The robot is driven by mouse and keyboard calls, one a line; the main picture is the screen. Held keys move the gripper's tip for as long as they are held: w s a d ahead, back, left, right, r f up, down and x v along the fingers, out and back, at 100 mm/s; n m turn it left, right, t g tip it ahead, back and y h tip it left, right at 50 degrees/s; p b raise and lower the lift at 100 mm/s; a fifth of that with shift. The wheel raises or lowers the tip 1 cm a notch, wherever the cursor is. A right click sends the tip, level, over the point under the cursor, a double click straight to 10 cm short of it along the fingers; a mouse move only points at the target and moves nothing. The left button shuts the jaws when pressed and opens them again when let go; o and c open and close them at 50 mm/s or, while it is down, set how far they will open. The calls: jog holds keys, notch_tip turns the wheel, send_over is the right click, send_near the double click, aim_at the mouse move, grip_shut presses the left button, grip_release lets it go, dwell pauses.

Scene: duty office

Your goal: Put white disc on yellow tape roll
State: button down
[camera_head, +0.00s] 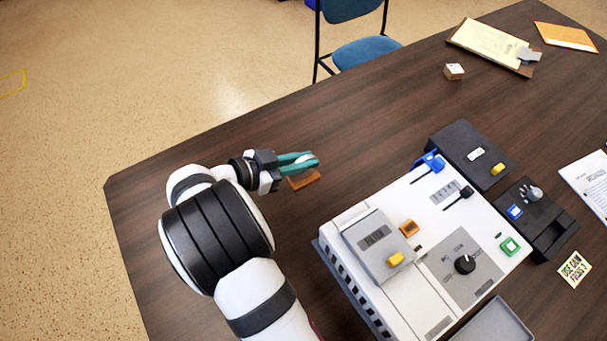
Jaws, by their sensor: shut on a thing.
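My gripper (308,161) has teal fingers and is over the left part of the dark wooden table, left of the white console. A flat orange-brown piece (304,181) shows just below the fingertips. I cannot tell whether it is held or lies on the table.
A white console (340,213) with buttons and a knob fills the table's front middle. Black control boxes (463,140) adjoin its far right. A small wooden cube (453,71), a clipboard (488,42) and an orange envelope (566,37) lie farther back. The table behind my gripper is clear.

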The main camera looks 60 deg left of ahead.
notch_tip(320, 180, up, 16)
jog(key=w+r, duration=0.1)
jog(key=w+d+m+g+h, duration=0.2)
jog(key=w+d+m+h, duration=0.45)
jog(key=w+d, duration=2.05)
jog(key=w+d+m+g+h, duration=0.15)
jog(key=w+d, duration=0.25)
jog(key=d, duration=0.8)
jog(key=w+d+m+g+h, duration=0.15)
jog(key=w+d, duration=0.25)
jog(key=d, duration=0.8)
jog(key=s+d+m+g+h, duration=0.15)
jog(key=s+d, duration=0.35)
jog(key=d, duration=0.8)
jog(key=s+d+m+g+h, duration=0.15)
jog(key=s+d, duration=0.35)
jog(key=d, duration=0.8)
jog(key=shift+m+g, duration=0.3)
jog(key=shift+m, duration=0.15)
jog(key=w+a+f, duration=0.2)
jog(key=w+f, duration=0.1)
jog(key=f, duration=0.2)
jog(key=w+a+f, duration=0.2)
jog(key=w+f, duration=0.1)
jog(key=f, duration=0.3)
jog(key=w+a+f, duration=0.3)
jog(key=w+f, duration=0.1)
jog(key=f, duration=0.1)
jog(key=shift+f, duration=0.4)
